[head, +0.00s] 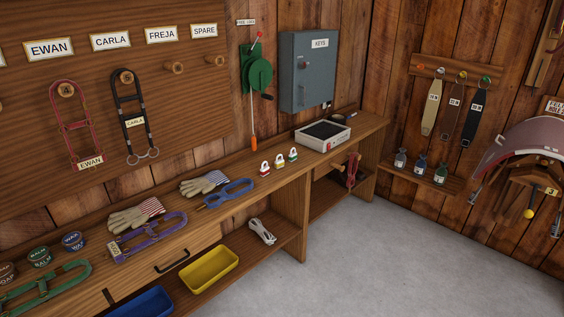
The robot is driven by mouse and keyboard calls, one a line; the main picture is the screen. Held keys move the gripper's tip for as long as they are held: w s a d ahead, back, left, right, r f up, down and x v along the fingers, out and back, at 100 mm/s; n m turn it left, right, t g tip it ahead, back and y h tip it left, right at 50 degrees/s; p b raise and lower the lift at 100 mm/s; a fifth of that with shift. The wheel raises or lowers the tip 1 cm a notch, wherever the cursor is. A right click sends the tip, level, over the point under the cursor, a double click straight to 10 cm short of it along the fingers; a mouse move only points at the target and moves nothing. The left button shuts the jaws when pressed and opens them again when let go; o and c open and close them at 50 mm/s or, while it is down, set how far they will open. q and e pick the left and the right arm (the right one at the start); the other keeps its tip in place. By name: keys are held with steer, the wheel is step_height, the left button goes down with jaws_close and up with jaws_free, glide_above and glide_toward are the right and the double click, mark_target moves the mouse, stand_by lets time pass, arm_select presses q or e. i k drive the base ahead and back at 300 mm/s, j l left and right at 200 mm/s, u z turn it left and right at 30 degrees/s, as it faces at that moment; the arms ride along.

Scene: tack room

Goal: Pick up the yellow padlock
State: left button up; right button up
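Three small padlocks stand in a row on the wooden bench top (232,206). The middle one looks like the yellow padlock (279,162), with a pale label on its front. A red padlock (265,169) stands close on its left and a green padlock (293,155) close on its right. All three are small in the head view, and fine detail cannot be told. Neither of my grippers is in view.
A white tray with a dark inside (323,135) stands right of the padlocks. A blue halter (230,193) and gloves (203,183) lie to their left. A grey key cabinet (308,75) hangs above. A green tool (257,75) hangs behind. The grey floor (400,260) is clear.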

mark_target(280, 163)
steer(key=i+l, duration=0.2)
steer(key=l, duration=0.15)
steer(key=i+l+u, duration=0.1)
steer(key=l, duration=0.3)
steer(key=i+l, duration=0.3)
steer(key=i+l+u, duration=0.1)
steer(key=l, duration=0.35)
steer(key=i+l, duration=0.25)
steer(key=l, duration=0.15)
